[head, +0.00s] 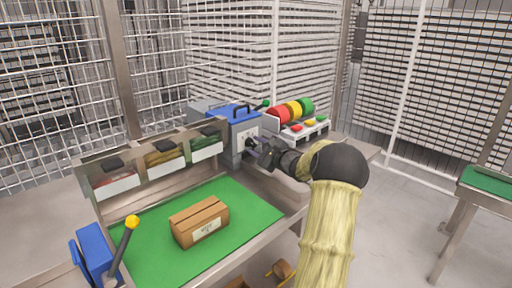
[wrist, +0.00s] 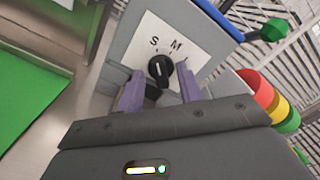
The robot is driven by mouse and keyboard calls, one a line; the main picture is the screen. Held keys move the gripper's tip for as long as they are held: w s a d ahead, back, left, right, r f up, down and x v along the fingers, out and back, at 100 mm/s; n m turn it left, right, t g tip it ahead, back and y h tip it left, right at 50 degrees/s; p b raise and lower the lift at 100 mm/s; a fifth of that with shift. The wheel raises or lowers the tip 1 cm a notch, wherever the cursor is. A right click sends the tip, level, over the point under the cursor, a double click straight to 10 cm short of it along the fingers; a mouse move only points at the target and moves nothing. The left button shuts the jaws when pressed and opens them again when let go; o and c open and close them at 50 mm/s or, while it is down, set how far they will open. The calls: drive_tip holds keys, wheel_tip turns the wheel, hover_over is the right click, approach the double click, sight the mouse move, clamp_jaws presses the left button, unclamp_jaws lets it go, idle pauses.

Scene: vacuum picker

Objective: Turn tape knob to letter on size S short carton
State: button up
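In the head view my gripper (head: 254,145) is at the machine's front. A brown short carton (head: 199,220) lies on the green surface; its label is too small to read.
A green-knobbed lever (wrist: 273,30) stands beside the machine. Red, yellow and green drums (head: 291,109) and a button panel (head: 305,128) stand to its right. A bin rack (head: 152,160) lines the table's back. A yellow-tipped lever (head: 131,222) stands at front left.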

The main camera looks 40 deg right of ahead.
drive_tip(key=s, duration=0.5)
drive_tip(key=s+d, duration=0.1)
drive_tip(key=s, duration=1.1)
drive_tip(key=shift+d, duration=0.2)
